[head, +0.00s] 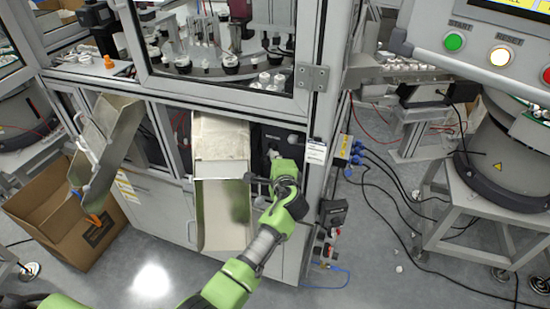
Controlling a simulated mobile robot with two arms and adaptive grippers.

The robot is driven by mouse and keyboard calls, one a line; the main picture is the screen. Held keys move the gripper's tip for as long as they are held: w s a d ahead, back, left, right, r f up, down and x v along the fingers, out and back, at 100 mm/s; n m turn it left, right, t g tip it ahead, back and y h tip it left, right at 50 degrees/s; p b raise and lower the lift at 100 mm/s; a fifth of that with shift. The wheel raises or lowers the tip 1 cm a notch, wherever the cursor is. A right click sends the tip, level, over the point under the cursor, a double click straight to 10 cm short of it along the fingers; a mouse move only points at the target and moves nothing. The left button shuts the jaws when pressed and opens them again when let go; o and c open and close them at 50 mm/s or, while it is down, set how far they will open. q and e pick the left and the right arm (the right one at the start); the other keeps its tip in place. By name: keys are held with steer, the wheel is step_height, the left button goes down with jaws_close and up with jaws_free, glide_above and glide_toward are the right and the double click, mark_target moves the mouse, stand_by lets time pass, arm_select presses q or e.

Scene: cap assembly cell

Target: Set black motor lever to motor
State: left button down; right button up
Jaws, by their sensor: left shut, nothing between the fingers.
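My left arm reaches up from the bottom of the head view to the front of the machine. Its left gripper (249,178) is shut and empty, pointing left beside the upper right edge of the metal chute (222,215). Dark parts (272,140) show in the opening behind and above the gripper; they are too small and too covered to tell whether the black motor lever is among them. A black box (333,212) sits on the machine's right corner, to the right of my wrist. My right gripper is not in view.
A second metal chute (112,135) hangs at the left above an open cardboard box (60,215). A control panel with buttons (500,56) juts in at the upper right. Cables run across the floor on the right beside a feeder's metal stand (455,190).

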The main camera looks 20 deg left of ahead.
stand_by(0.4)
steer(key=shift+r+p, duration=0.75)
